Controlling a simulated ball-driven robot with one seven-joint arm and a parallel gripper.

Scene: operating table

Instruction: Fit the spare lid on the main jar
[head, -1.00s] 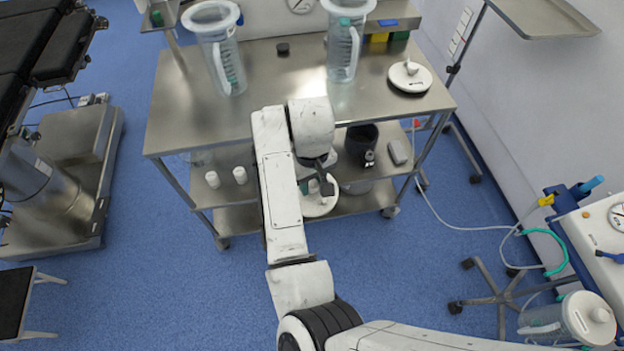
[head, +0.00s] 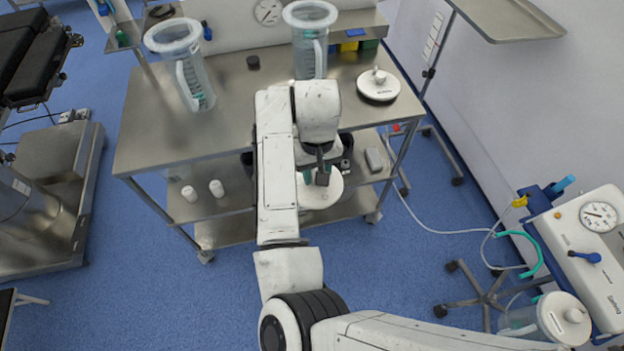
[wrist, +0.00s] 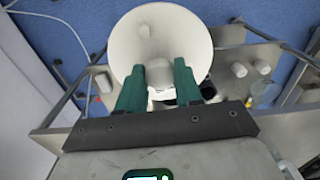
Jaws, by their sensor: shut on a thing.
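My gripper (head: 322,178) is shut on the knob of a round white lid (head: 335,190), held in front of the steel table. In the wrist view, the green fingers (wrist: 160,85) close on the knob, and the lid (wrist: 180,30) spreads out beyond them. Two clear open-topped jars with handles stand on the tabletop, one at left (head: 188,80) and one at centre (head: 310,58). I cannot tell which is the main jar. Another white lid (head: 378,88) with a knob lies on the tabletop at right. The lid I hold is apart from both jars.
The steel table (head: 225,122) has lower shelves with white bottles (head: 216,188) and a grey box (head: 374,160). A small dark cap (head: 253,62) lies between the jars. A suction unit (head: 585,235) with a lidded jar (head: 560,318) stands at right. A tray stand (head: 505,18) is behind.

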